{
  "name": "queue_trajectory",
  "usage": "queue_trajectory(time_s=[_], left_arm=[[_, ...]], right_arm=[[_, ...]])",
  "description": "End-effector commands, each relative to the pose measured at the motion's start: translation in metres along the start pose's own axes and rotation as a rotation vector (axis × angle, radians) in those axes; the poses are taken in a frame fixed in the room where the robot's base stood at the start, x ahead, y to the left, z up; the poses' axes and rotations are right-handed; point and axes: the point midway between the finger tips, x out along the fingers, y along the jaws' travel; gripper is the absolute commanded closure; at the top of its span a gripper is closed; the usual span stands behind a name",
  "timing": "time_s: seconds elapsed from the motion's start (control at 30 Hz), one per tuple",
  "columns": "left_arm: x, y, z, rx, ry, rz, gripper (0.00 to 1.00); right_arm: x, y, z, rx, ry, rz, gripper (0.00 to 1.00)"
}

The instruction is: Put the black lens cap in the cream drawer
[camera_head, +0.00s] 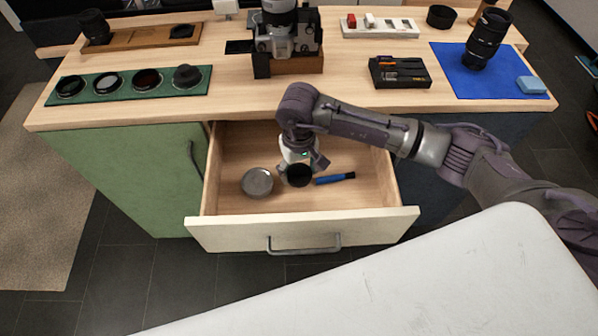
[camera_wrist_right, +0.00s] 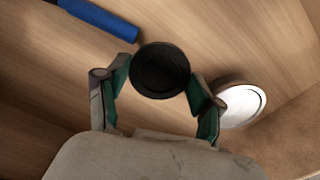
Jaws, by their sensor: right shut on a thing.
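The cream drawer (camera_head: 240,235) is pulled open below the tabletop, with its light wood inside showing. My right gripper (camera_head: 300,172) reaches down into the drawer space and is shut on the round black lens cap (camera_head: 299,176). In the right wrist view the lens cap (camera_wrist_right: 160,70) sits between the two fingertips of the gripper (camera_wrist_right: 158,85), above the wooden drawer floor. I cannot tell whether it touches the floor. My left gripper is in neither view.
A round grey metal tin (camera_head: 257,182) lies in the drawer left of the cap. A blue-handled tool (camera_head: 335,178) lies to the right. The drawer's front and back floor are bare. A camera (camera_head: 287,35), green lens-filter mat (camera_head: 130,85) and blue mat (camera_head: 462,75) occupy the tabletop.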

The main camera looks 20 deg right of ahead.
Motion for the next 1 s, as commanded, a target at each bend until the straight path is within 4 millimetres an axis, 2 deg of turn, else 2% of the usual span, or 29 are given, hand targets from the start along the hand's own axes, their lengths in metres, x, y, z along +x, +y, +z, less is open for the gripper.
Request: queue_trajectory(time_s=[0.03,0.27,0.43,0.47,0.57,0.6,0.87,1.0], left_arm=[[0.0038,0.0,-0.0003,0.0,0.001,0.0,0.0],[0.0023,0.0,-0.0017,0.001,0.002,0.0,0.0],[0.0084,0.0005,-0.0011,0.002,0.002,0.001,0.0],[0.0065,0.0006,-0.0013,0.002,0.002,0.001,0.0],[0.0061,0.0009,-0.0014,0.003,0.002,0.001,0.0],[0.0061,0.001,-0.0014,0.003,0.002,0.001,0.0],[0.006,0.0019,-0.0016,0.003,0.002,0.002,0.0],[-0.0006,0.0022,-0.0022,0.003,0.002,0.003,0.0]], right_arm=[[0.0061,0.0,-0.0002,0.002,0.0,-0.001,0.72],[0.0045,0.0001,-0.0006,0.001,0.002,-0.001,0.72],[0.0093,0.0002,-0.0008,0.0,0.003,-0.001,0.72],[0.0075,0.0001,-0.0008,0.0,0.003,-0.001,0.28],[0.0073,0.0001,-0.0006,0.0,0.002,-0.001,0.12],[0.0073,0.0001,-0.0006,0.0,0.002,-0.001,0.08],[0.0073,0.0001,-0.0005,0.0,0.002,-0.001,0.08],[0.0017,-0.0001,-0.0003,0.001,0.001,-0.002,0.08]])
